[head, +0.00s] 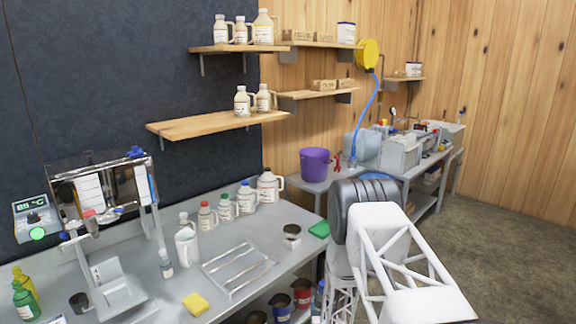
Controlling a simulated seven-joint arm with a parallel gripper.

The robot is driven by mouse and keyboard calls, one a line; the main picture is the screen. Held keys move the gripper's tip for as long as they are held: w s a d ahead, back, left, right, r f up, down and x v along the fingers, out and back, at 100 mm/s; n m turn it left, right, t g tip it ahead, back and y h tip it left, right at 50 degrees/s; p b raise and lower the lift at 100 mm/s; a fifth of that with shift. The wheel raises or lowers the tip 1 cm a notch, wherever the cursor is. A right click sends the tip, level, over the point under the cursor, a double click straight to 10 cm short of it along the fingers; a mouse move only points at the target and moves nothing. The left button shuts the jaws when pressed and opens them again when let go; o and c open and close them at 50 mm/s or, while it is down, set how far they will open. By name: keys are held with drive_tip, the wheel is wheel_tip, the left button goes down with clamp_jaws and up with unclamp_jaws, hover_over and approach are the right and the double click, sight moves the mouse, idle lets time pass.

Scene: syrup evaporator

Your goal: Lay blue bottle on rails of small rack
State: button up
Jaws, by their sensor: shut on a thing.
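The small rack (238,282) is a low metal frame with several parallel rails, lying flat on the grey counter, and no bottle lies on it. No plainly blue bottle stands out on the counter. A pale jug with a blue cap (247,197) stands upright in the row behind the rack. A small blue item (318,299) shows partly below the counter edge beside my arm; I cannot tell what it is. My arm's links fill the lower right, but my gripper is not visible.
A yellow sponge (196,303) lies in front of the rack, and a small dark-topped jar (292,232) and a green pad (319,229) lie to its right. A white pitcher (187,248) stands at its left. A purple bucket (315,162) is on the far counter.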

drive_tip(key=s+d+f+h, duration=0.1)
drive_tip(key=s+d+f, duration=0.3)
drive_tip(key=d, duration=0.1)
drive_tip(key=shift+f+m, duration=0.35)
drive_tip(key=shift+m, duration=0.05)
